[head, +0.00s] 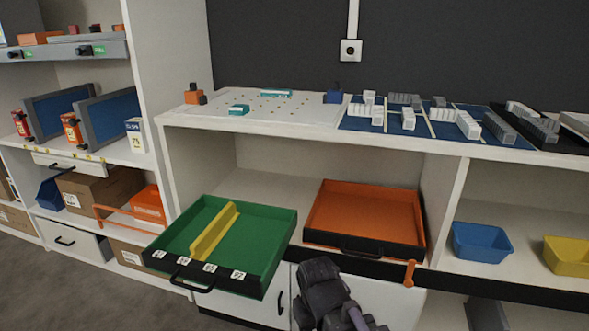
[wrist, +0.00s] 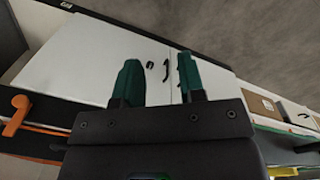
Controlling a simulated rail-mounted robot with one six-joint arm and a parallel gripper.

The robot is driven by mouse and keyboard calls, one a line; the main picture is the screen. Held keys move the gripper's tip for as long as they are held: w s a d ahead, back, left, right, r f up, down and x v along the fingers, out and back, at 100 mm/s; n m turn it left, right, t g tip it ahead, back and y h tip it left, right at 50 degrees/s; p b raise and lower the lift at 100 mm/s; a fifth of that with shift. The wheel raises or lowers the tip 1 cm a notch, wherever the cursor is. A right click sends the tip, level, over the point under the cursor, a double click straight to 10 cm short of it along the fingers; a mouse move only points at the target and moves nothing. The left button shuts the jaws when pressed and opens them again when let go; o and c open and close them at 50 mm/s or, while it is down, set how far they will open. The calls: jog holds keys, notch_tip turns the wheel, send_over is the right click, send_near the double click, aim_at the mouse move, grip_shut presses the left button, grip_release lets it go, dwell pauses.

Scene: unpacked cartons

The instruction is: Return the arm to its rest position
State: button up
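My gripper (wrist: 158,78) shows in the wrist view with two dark green fingers set well apart and nothing between them. Its end is at the bottom centre of the head view, where the dark wrist (head: 322,290) of my arm stands in front of the white cabinet doors (head: 375,295). It is below the shelf with the green tray and the orange tray. The fingertips cannot be made out in the head view.
The green tray (head: 252,228) with a yellow divider juts out over the shelf edge, left of my arm. The orange tray (head: 365,212) sits behind it. An orange latch (head: 409,273) hangs at the shelf front. Blue (head: 480,242) and yellow (head: 568,256) bins stand right.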

jog(key=d+r+m+p, duration=0.3)
jog(key=d+r+m, duration=0.1)
jog(key=d, duration=0.9)
notch_tip(320, 180, up, 37)
jog(key=a+p, duration=0.1)
jog(key=p, duration=3.6)
jog(key=shift+w+n, duration=0.25)
jog(key=shift+n, duration=0.05)
jog(key=shift+f, duration=0.1)
